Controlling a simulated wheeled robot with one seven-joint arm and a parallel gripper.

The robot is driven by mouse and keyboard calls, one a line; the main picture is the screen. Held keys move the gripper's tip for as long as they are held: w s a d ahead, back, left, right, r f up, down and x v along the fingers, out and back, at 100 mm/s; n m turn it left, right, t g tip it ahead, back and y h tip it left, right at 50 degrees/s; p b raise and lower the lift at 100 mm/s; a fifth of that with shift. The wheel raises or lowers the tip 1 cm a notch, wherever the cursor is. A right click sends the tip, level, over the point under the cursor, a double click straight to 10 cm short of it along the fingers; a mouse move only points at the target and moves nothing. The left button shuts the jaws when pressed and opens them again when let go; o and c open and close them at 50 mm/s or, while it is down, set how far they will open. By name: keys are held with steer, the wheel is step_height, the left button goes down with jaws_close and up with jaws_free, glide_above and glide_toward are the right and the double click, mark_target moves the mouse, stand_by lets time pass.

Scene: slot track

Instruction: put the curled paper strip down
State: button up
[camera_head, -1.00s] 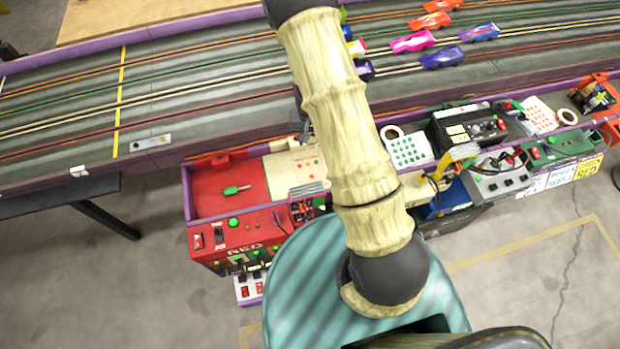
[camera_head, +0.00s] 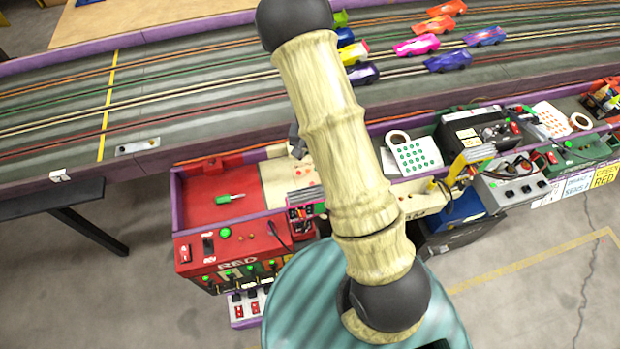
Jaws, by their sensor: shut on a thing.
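My own arm crosses the middle of the view, from my base at the bottom up to its dark elbow at the top edge. My gripper is not in view; the upper arm hides what is behind it. A small dark part shows at the left edge of the arm, too little to tell what it is. I cannot make out a curled paper strip in a grip. A white ring-shaped piece (camera_head: 397,136) lies by a white sheet with green dots (camera_head: 418,155), and a similar ring (camera_head: 580,121) lies further right; I cannot tell whether either is paper.
A slot track (camera_head: 200,100) runs across the back, with several toy cars (camera_head: 447,61) at right. A red control box (camera_head: 215,205) stands front left with a green-handled tool (camera_head: 228,198) on it. A black box (camera_head: 482,130) and a grey switch box (camera_head: 520,180) crowd the right.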

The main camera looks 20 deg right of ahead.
steer(key=shift+s+m+b, duration=0.6)
steer(key=shift+s+b, duration=0.35)
steer(key=shift+s, duration=0.3)
steer(key=shift+f, duration=0.1)
glide_toward(310, 178)
steer(key=s+f, duration=0.2)
steer(key=s, duration=0.1)
steer(key=shift+f+b, duration=0.25)
steer(key=shift+b, duration=0.1)
steer(key=shift+f, duration=1.85)
